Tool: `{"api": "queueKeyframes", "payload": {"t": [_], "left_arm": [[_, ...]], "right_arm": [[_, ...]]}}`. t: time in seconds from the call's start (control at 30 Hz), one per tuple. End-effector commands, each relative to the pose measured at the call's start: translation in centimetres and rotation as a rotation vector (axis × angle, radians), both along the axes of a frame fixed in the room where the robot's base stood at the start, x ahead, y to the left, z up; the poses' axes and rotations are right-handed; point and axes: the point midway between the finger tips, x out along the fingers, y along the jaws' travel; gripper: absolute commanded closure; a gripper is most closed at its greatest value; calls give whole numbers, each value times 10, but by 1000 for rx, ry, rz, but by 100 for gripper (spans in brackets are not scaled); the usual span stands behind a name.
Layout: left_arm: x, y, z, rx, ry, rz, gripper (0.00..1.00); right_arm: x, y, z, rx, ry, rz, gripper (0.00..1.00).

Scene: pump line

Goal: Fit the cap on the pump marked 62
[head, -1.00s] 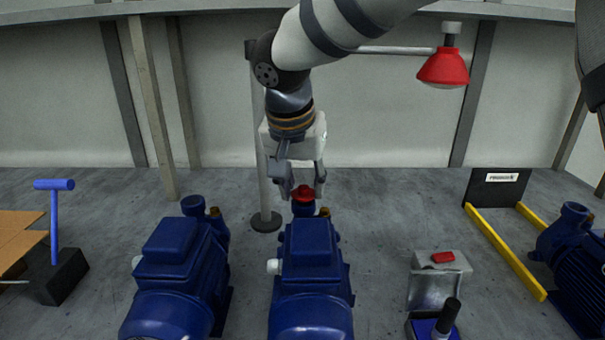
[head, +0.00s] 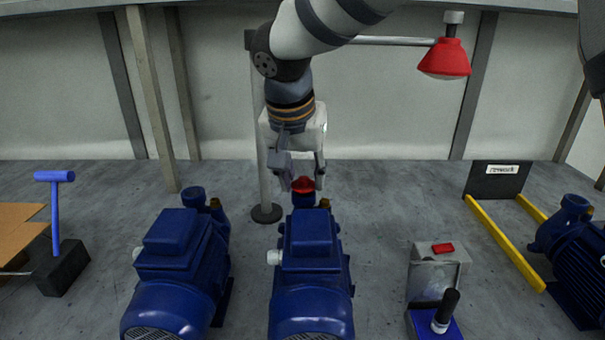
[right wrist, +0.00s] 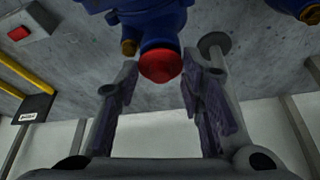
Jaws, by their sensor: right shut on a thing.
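A red cap (head: 303,185) sits at the top of the outlet flange of the middle blue pump (head: 310,255). It also shows in the right wrist view (right wrist: 160,65), against the blue outlet. My right gripper (head: 303,180) comes down from above at that outlet, shut on the red cap, with one finger on each side of it. I cannot tell whether the cap is fully seated. A second blue pump (head: 178,260) stands to the left, its outlet bare. A third blue pump (head: 580,250) is at the right edge. No number 62 is readable on any pump. My left gripper is not in view.
A grey post (head: 258,130) stands behind the middle pump and carries a red lamp (head: 445,60). A grey box with a red button (head: 443,248) stands right of the pump. Yellow rails (head: 505,243) lie further right. A blue hammer-shaped handle (head: 55,210) stands left.

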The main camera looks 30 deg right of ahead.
Motion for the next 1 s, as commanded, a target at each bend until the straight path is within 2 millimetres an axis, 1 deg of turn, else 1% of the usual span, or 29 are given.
{"api": "queueKeyframes", "payload": {"t": [0.37,1.0], "left_arm": [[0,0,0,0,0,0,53],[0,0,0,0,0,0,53]], "right_arm": [[0,0,-1,0,1,0,74],[0,0,-10,-1,2,0,74]]}}
